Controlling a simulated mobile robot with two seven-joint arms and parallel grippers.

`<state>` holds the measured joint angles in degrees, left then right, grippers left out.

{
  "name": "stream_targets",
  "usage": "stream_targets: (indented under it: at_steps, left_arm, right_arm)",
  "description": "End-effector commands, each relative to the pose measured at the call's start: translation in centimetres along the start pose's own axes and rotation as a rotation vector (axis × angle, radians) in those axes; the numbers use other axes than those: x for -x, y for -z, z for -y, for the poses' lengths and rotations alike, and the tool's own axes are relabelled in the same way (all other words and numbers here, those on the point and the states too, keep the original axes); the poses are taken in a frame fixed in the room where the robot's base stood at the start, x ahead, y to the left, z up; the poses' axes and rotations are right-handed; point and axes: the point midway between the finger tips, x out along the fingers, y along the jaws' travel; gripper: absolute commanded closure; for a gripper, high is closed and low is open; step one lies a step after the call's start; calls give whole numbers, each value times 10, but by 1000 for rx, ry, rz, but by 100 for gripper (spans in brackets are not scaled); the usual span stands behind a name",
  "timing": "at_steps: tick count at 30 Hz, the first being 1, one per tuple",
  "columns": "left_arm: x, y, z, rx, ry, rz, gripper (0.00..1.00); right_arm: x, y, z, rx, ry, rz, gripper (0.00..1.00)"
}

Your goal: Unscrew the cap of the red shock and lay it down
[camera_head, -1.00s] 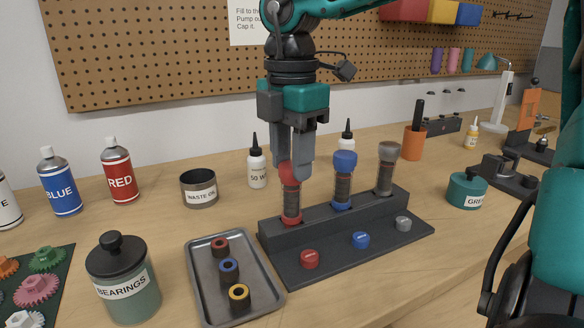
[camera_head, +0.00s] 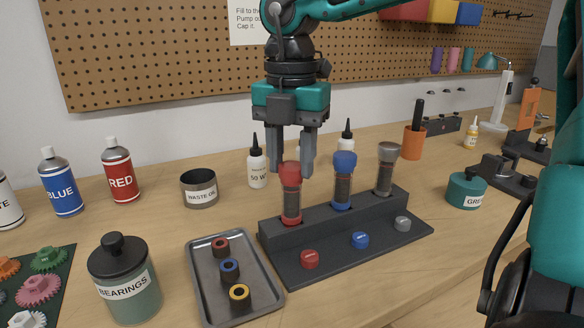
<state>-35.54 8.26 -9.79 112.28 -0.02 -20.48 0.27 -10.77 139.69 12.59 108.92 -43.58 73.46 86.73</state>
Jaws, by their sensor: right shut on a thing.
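The red shock (camera_head: 291,200) stands upright in the left place of a dark stand (camera_head: 268,238). It has a clear body with a dark spring-like inside, and a red cap (camera_head: 290,174) on top. My right gripper (camera_head: 293,165) points straight down over it and is shut on the red cap, a finger on either side. The cap sits on the shock's top; whether its thread is loose cannot be seen. My left gripper is not in view.
A blue shock (camera_head: 343,182) and a grey shock (camera_head: 386,170) stand close on the right. Small red, blue and grey knobs lie on the stand's front plate. A metal tray (camera_head: 203,285) with three rings is at left. Bare wood shows around the waste oil cup (camera_head: 198,190).

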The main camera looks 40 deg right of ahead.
Motion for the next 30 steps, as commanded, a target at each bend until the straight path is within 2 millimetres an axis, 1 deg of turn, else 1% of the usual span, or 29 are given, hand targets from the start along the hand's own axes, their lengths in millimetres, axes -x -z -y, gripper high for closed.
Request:
stream_targets:
  at_steps: [3,6,16,17,24,27,30]
  left_arm:
    - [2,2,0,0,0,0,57]
    - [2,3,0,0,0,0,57]
    - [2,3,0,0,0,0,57]
    - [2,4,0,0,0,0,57]
    - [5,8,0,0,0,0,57]
    - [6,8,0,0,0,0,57]
    - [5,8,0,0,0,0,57]
  right_arm:
    - [1,0,0,139,1,-2,91]
    - [0,0,0,203,1,-1,91]
    - [0,0,0,230,1,-1,91]
    - [1,0,0,249,1,-2,91]
    - [1,0,0,522,0,-2,91]
    - [1,0,0,574,0,-2,91]
    - [0,0,0,582,0,-1,91]
